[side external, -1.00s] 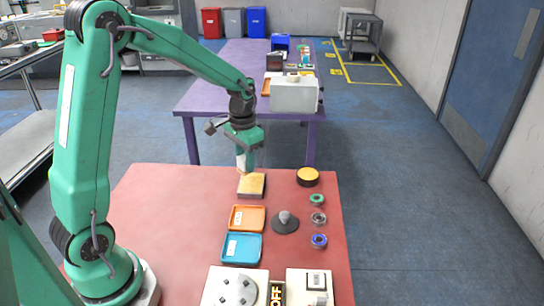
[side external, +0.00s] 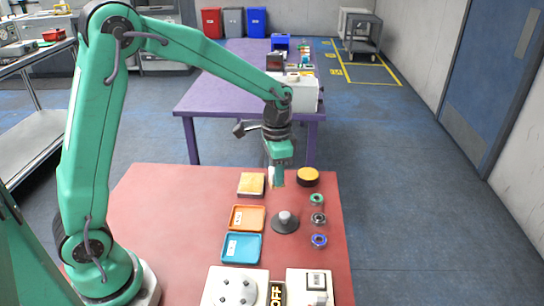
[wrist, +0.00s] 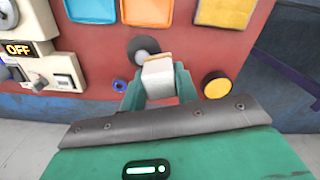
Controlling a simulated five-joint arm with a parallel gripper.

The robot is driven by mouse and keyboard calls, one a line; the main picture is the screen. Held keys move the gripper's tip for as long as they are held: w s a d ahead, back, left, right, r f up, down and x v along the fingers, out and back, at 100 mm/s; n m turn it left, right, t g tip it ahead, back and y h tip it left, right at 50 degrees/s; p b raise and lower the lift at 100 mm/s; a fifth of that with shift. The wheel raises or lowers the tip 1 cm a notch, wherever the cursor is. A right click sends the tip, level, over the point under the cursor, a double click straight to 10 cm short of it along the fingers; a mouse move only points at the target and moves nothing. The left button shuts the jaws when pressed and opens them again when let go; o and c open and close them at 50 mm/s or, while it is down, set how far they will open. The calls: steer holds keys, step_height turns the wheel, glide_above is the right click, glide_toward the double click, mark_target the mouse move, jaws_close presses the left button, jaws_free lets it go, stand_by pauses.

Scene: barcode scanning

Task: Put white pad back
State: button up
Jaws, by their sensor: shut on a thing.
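My gripper (side external: 279,178) is shut on the white pad (wrist: 159,80), a small pale block with a tan edge that sits between the green fingers in the wrist view. In the side external view a pale strip of the pad (side external: 271,175) shows at the fingers, mostly hidden. The gripper is over the table between a square block with a yellow-tan top (side external: 252,181) on its left and a round black holder with a yellow top (side external: 308,175) on its right. I cannot tell how far above the table the pad is.
An orange tray (side external: 235,226) and a blue tray (side external: 229,254) lie nearer the camera. A dark disc with a grey knob (side external: 285,222) and several small rings (side external: 319,240) are beside them. White control boxes (side external: 310,285) stand at the front edge. The table's left is clear.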

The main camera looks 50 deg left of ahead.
steer(key=d+m, duration=0.3)
steer(key=d, duration=0.4)
steer(key=shift+d+r+m, duration=0.15)
steer(key=shift+r+m, duration=0.1)
steer(key=shift+m, duration=0.05)
steer(key=w+a+f, duration=0.2)
steer(key=a, duration=0.1)
steer(key=w+a+f, duration=0.2)
steer(key=a, duration=0.2)
steer(key=w+a+f, duration=0.1)
steer(key=a+f, duration=0.2)
steer(key=shift+w+a, duration=0.15)
steer(key=shift+w, duration=0.25)
steer(key=shift+f, duration=2)
steer(key=shift+f, duration=0.1)
steer(key=o, duration=0.9)
